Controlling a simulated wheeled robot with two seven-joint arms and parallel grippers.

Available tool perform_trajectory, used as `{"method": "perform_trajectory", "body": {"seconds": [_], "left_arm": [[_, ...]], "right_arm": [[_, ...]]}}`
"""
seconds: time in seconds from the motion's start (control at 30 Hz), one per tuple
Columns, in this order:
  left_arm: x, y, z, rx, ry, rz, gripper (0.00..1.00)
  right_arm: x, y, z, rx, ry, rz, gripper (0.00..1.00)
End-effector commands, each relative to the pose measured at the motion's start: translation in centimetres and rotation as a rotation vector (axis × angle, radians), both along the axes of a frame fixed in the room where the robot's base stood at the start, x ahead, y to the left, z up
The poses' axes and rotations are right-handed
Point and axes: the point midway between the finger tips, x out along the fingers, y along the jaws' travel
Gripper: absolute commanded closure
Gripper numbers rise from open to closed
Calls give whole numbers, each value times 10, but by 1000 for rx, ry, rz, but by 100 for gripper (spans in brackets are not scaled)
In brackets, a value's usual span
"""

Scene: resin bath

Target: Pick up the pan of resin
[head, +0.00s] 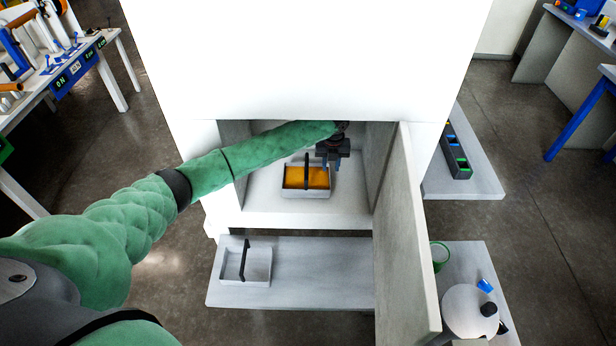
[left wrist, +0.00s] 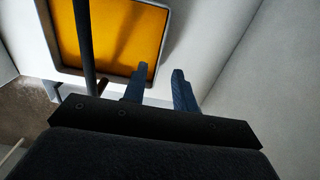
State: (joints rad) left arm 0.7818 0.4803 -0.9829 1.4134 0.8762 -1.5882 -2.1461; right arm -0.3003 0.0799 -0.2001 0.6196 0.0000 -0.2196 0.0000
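The pan of resin (head: 304,194) is a light grey pan filled with orange resin (left wrist: 126,35), with a dark bar handle (head: 307,172) arching across its middle. It stands on the floor of the white cabinet's open compartment. My left gripper (head: 332,165) is inside the compartment, to the right of the handle and over the pan's right end. Its two blue fingers (left wrist: 160,88) are apart with nothing between them, near the pan's rim in the left wrist view. The handle (left wrist: 84,45) passes left of both fingers there. My right gripper is not in view.
The cabinet door (head: 405,230) stands open on the right, and the compartment walls are close around my left arm. An empty pan (head: 262,268) with a dark handle sits on the shelf (head: 320,290) below. A white kettle-like vessel (head: 465,312) and a green cup (head: 439,257) stand right of the door.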

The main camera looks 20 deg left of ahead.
Motion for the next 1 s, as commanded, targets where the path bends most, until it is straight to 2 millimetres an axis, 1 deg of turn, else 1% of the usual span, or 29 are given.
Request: {"method": "perform_trajectory", "body": {"seconds": [0.03,0.1,0.27,0.37,0.57,0.67,0.77,0.97,1.0], "left_arm": [[-1,0,-7,0,2,0,72],[-1,0,-13,0,2,1,72],[0,0,-22,1,1,1,72],[1,0,-31,0,1,1,72],[4,1,-56,0,0,0,72],[4,1,-66,0,0,0,72],[4,1,-68,0,-1,1,72],[4,1,-68,0,0,1,72],[4,1,-68,0,0,1,78]], "right_arm": [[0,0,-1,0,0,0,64],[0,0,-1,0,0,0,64],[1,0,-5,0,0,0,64],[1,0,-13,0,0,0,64],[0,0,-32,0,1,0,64],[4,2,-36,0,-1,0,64],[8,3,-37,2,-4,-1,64],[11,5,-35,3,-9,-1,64],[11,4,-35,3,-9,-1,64]]}}
